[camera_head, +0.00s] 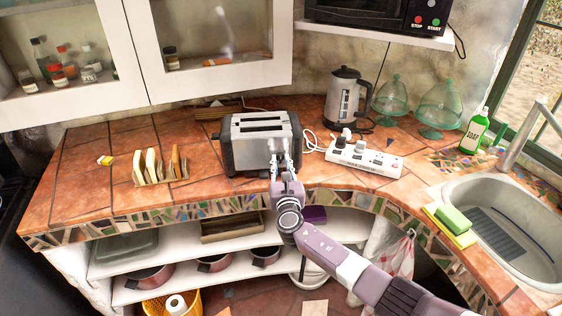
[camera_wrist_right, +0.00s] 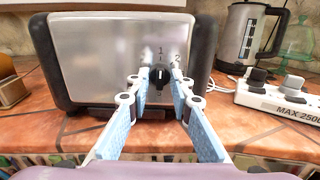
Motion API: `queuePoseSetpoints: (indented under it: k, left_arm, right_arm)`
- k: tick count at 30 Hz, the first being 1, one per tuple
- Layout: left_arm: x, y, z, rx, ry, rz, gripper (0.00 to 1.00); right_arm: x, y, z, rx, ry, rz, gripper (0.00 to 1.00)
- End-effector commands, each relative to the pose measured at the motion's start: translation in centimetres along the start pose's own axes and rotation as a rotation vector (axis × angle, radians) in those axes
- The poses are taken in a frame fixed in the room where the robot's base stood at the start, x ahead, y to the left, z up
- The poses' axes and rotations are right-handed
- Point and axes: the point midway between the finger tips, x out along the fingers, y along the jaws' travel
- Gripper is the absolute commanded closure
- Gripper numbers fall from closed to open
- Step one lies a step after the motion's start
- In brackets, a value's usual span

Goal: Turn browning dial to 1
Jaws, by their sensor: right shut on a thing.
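The toaster (camera_head: 258,141) stands on the tiled counter, silver with black ends and two slots on top. In the right wrist view its front face (camera_wrist_right: 90,60) fills much of the picture. The black browning dial (camera_wrist_right: 159,78) is on that face, with the marks 1 above and 2 to its upper right. My right gripper (camera_wrist_right: 160,84) is shut on the dial, one fingertip at each side. In the head view my right gripper (camera_head: 280,166) reaches the toaster front and hides the dial. My left gripper is not in view.
A power strip (camera_head: 364,158) with plugs lies right of the toaster, and a kettle (camera_head: 345,98) stands behind it. A rack with bread slices (camera_head: 160,167) is at the left. The sink (camera_head: 500,230) is at the right. Counter left of the toaster is mostly clear.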

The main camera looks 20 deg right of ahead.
Motion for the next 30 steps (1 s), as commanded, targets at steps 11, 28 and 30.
queuePoseSetpoints:
  k: [11, 28, 30]
  left_arm:
    - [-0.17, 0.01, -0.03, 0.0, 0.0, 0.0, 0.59]
    - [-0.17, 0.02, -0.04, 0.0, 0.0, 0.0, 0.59]
    - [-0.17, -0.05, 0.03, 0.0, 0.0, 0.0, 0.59]
  right_arm:
    - [-0.09, 0.0, -0.32, -0.038, 0.004, 0.001, 1.0]
    - [-0.03, 0.0, -0.12, -0.034, 0.002, 0.0, 0.62]
    - [-0.04, 0.01, -0.1, -0.034, 0.001, 0.0, 0.62]
